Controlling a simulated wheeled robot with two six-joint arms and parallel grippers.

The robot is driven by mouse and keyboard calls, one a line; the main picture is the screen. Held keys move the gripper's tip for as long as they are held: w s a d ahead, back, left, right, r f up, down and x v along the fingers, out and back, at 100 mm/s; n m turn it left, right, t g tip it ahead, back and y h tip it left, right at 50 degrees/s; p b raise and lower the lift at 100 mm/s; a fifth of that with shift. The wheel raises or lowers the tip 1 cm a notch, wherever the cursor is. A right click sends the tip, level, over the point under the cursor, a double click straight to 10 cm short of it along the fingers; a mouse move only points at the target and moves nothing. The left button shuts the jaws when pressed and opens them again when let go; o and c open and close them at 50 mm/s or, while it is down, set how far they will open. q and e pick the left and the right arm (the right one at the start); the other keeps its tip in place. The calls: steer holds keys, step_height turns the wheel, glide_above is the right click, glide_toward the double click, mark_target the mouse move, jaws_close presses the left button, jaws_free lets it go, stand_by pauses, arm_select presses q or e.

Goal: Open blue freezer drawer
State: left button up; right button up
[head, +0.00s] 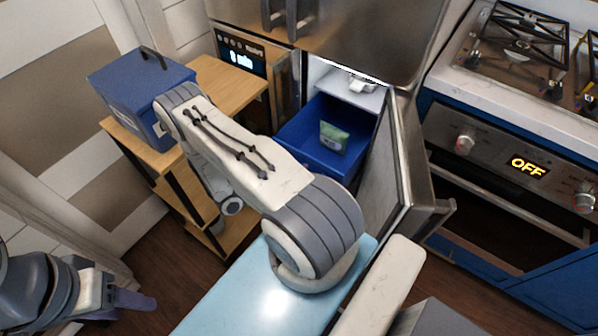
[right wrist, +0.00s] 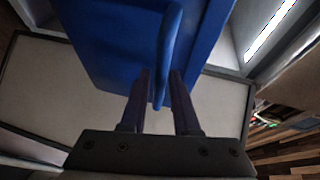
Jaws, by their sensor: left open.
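The blue freezer drawer (head: 298,139) is pulled partly out of the open freezer, and a green bag (head: 333,136) lies inside it. In the right wrist view, the drawer's blue front (right wrist: 112,40) fills the upper part, with its bar handle (right wrist: 172,40) running lengthwise. My right gripper (right wrist: 160,85) has one finger on each side of the handle's near end; whether they press on it is unclear. In the head view my own right arm hides that gripper. My left gripper (head: 125,300) is open and empty at the lower left, far from the drawer.
The freezer door (head: 390,170) stands open to the right of the drawer. The oven (head: 510,170) is beyond it. A blue box (head: 125,85) with a dark handle sits on a wooden cart (head: 225,85) at the left. Wooden floor is free at the lower left.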

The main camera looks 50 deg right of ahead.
steer(key=b+v, duration=0.1)
steer(key=v, duration=0.9)
steer(key=shift+a, duration=0.1)
